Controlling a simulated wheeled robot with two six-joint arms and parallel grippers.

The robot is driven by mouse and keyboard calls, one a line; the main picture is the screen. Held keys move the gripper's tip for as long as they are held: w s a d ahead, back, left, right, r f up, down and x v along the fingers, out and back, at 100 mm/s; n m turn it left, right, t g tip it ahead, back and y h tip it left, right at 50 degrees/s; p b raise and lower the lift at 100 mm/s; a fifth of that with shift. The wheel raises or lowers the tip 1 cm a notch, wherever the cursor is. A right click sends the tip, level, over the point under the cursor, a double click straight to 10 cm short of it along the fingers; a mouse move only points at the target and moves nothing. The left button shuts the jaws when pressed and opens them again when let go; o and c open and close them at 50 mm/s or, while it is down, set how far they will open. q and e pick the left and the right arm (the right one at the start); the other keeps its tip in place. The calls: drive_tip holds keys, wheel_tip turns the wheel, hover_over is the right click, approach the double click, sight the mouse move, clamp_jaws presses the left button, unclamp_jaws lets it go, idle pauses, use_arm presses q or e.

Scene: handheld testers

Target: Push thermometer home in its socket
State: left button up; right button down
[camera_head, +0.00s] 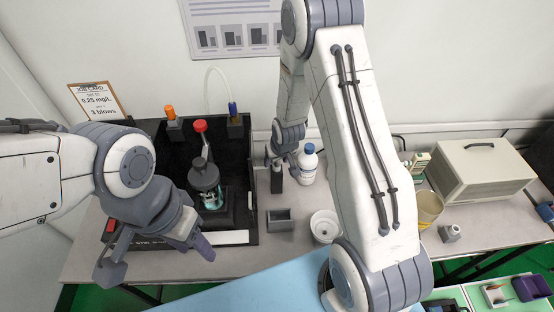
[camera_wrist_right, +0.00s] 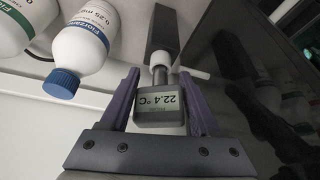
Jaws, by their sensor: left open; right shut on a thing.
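The thermometer (camera_wrist_right: 160,108) has a dark square head with a display reading 22.4 °C and a pale collar (camera_wrist_right: 161,59) beyond it. My right gripper (camera_wrist_right: 158,90) is shut on its head, one finger on each side. A dark upright block (camera_wrist_right: 163,32), apparently the socket, stands just past the collar. I cannot tell how deep the probe sits in it. In the head view the block (camera_head: 277,183) stands below my right gripper (camera_head: 280,162), left of a bottle. My left gripper (camera_head: 158,262) is open and empty, in front of the black case.
A blue-capped white bottle (camera_head: 308,165) stands close beside the block. A small grey holder (camera_head: 279,220) and a white bowl (camera_head: 325,227) are in front. A beige instrument case (camera_head: 482,172) stands right.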

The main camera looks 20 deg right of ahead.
drive_tip(key=shift+f, duration=0.3)
drive_tip(key=shift+c, duration=0.2)
unclamp_jaws()
drive_tip(key=shift+s+r, duration=0.15)
drive_tip(key=shift+r, duration=0.45)
drive_tip(key=v, duration=0.4)
drive_tip(key=shift+r+b, duration=0.2)
drive_tip(key=shift+b, duration=0.15)
drive_tip(key=p+v, duration=0.2)
drive_tip(key=v, duration=0.3)
drive_tip(key=shift+s, duration=0.1)
